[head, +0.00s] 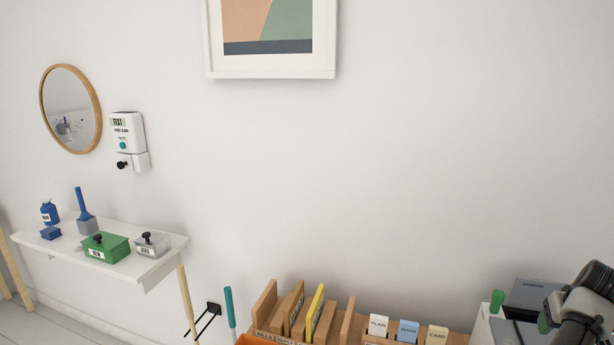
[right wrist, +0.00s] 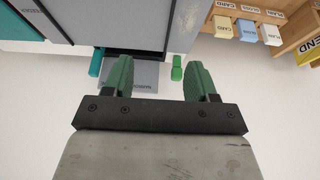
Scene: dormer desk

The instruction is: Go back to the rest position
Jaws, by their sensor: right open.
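My right gripper (right wrist: 159,64) shows in the right wrist view with its two green fingers apart and nothing between them. In the head view my right gripper (head: 546,320) is at the lower right edge, partly cut off, over a grey labelled box (head: 530,293). A small green upright piece (head: 497,301) stands beside that box and also shows beyond the fingers in the wrist view (right wrist: 177,68). I cannot tell the distance between it and the fingers. My left gripper is in neither view.
A wooden rack (head: 457,338) with labelled cards and upright boards stands left of my right arm. A white shelf (head: 165,262) at the left holds a green box (head: 108,254), a grey box (head: 152,250) and blue items.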

